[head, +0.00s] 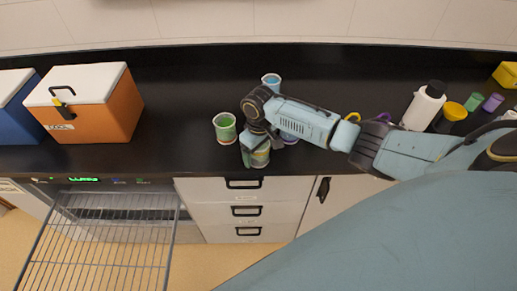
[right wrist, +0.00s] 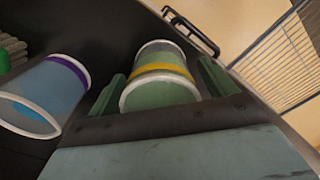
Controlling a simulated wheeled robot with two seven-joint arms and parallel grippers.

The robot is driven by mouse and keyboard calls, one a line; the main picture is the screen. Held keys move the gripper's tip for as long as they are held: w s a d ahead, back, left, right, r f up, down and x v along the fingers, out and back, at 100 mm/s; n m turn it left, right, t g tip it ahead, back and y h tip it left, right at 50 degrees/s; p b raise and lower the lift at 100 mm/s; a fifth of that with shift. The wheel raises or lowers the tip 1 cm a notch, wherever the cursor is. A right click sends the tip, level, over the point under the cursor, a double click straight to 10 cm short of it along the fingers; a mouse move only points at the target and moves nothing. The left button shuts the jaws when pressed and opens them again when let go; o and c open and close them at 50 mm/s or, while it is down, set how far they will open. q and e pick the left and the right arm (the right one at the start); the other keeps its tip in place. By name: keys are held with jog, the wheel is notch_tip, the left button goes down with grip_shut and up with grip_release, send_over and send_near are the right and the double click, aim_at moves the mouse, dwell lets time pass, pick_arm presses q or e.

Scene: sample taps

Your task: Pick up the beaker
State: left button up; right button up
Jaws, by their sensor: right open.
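A clear beaker with a yellow band (right wrist: 162,75) stands near the counter's front edge; in the head view only part of it (head: 260,159) shows beneath my right gripper. My right gripper (head: 255,150) is open, and in the right wrist view its two green fingers (right wrist: 162,88) are on either side of this beaker. I cannot tell whether they touch it. A beaker with a purple band (right wrist: 45,92) stands beside it, mostly hidden by my arm in the head view. A green beaker (head: 225,128) is to the left and a blue one (head: 271,83) is behind. My left gripper is out of view.
An orange cooler box (head: 105,115) with a white lid and a blue one (head: 18,110) stand at the left. A white bottle (head: 423,107) and several coloured-lid containers are at the right. A wire rack (head: 105,240) juts out below the dark counter (head: 180,110).

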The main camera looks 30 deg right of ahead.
jog(key=c, duration=1.1)
jog(key=shift+r, duration=0.15)
